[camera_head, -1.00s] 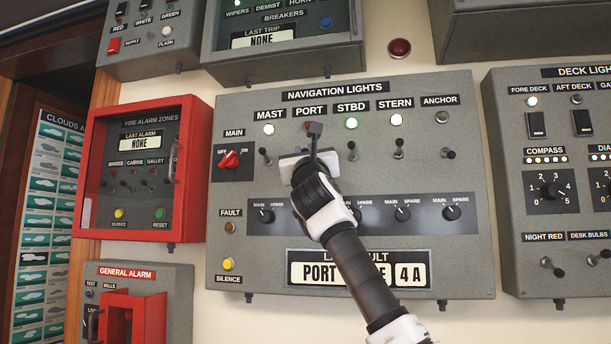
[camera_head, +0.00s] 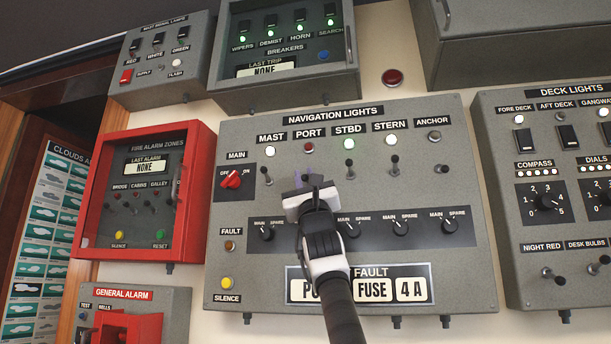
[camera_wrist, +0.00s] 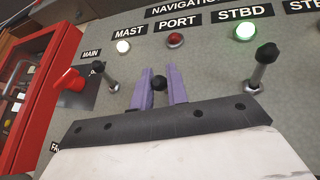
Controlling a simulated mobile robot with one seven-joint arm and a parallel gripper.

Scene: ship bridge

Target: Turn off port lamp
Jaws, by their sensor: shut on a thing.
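The PORT lamp (camera_head: 309,147) is red, under the PORT label on the grey navigation lights panel (camera_head: 450,270). It also shows red in the wrist view (camera_wrist: 175,40). The PORT toggle's black knob (camera_wrist: 159,83) sits below the lamp, between the two purple fingers of my gripper (camera_wrist: 160,86). My gripper is shut on this toggle. In the head view my gripper (camera_head: 305,182) hides the toggle. The toggle's base is hidden, so I cannot tell whether its lever is up or down.
The MAST toggle (camera_wrist: 104,76) and STBD toggle (camera_wrist: 263,68) stand close on either side. The STBD lamp (camera_head: 349,144) glows green; the MAST (camera_head: 270,152) and STERN (camera_head: 392,140) lamps glow white. A red fire alarm box (camera_head: 199,190) juts out at left.

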